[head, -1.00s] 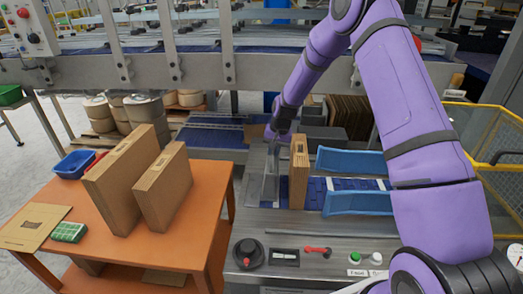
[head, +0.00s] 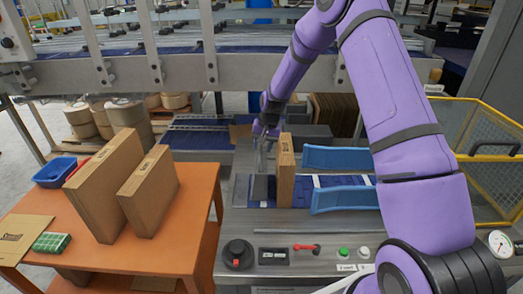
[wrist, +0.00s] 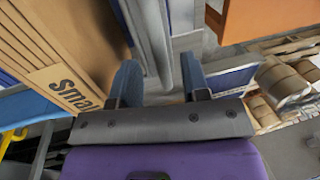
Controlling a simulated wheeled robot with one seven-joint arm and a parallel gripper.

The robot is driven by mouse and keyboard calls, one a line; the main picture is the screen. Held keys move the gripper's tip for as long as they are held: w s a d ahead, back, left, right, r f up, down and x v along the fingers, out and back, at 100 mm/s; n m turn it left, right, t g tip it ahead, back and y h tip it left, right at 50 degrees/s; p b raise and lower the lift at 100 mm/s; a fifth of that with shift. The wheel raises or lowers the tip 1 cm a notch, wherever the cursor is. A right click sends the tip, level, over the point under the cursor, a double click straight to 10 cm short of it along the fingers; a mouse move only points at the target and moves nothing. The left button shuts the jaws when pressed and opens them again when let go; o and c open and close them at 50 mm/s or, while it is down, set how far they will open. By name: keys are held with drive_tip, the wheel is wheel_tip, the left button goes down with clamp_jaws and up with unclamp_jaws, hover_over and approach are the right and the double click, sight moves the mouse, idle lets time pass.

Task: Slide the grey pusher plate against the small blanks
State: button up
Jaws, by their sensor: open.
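The small blanks (head: 286,172) stand upright as a brown cardboard pack on the blue belt. In the wrist view the blanks (wrist: 45,60) are at the left, with "Sma…" readable on a label. The grey pusher plate (head: 261,188) stands upright just left of the blanks; any gap is too narrow to judge. My gripper (head: 264,148) is above the plate, its fingertips partly hidden. In the wrist view my gripper (wrist: 160,82) is open, and a grey upright metal piece, apparently the plate (wrist: 152,35), shows between its fingers. I cannot tell whether they touch it.
Two blue guide rails (head: 340,198) lie right of the blanks. An orange table (head: 185,225) at left holds two large cartons (head: 108,185) and a blue bin (head: 53,172). Buttons and a red-handled lever (head: 306,247) sit on the front ledge. A yellow fence (head: 490,165) stands right.

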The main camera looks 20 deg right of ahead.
wheel_tip(320, 180, up, 9)
drive_tip(key=d, duration=0.1)
drive_tip(key=shift+s+d+f, duration=0.15)
drive_tip(key=shift+s+d, duration=0.15)
drive_tip(key=shift+s, duration=0.05)
